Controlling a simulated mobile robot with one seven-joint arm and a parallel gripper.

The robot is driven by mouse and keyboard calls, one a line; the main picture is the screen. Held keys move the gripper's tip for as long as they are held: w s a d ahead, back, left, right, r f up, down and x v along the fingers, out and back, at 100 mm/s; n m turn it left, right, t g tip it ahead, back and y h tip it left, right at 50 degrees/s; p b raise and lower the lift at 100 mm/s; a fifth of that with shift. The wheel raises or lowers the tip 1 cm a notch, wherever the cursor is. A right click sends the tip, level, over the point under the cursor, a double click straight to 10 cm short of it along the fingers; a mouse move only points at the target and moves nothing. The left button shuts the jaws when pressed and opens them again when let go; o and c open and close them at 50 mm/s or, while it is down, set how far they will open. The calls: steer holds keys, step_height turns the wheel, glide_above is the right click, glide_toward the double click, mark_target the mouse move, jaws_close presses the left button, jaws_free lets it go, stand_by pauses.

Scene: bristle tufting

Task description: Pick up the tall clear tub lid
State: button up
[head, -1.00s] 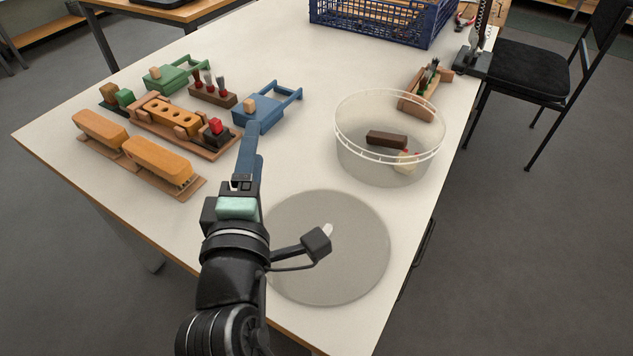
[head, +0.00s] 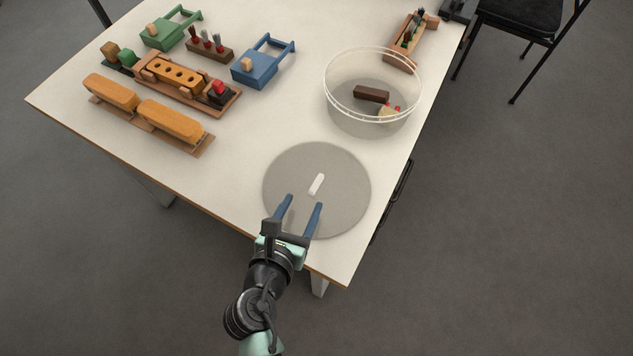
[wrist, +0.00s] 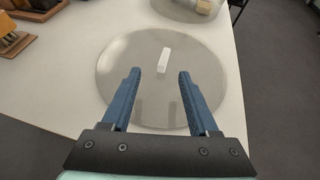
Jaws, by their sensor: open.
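The clear lid (head: 285,170) is a round, greyish see-through disc near the table's front right corner. A white bar-shaped handle (head: 317,184) stands at its middle. My gripper (head: 304,201) is open and empty, with its two blue fingers over the near part of the lid, pointing toward the handle. In the wrist view the lid (wrist: 125,60) fills the middle, and the handle (wrist: 164,60) shows beyond the fingertips of my gripper (wrist: 158,72), between their lines. The fingers are apart from the handle. I cannot tell their exact height above the lid.
A clear tub (head: 345,110) with a brown block (head: 371,94) inside stands behind the lid. Orange brushes (head: 168,121), a wooden holder and a blue clamp-like piece (head: 255,70) sit at left. The table (head: 235,155) is bare left of the lid; its edge is close at right.

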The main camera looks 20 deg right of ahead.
mark_target(317, 183)
steer(key=shift+x, duration=0.85)
steer(key=x, duration=0.4)
steer(key=shift+d+r, duration=0.2)
steer(key=shift+d, duration=0.25)
steer(key=shift+w+d+f, duration=0.25)
steer(key=shift+w+d, duration=0.05)
steer(key=shift+w, duration=0.1)
jaws_close()
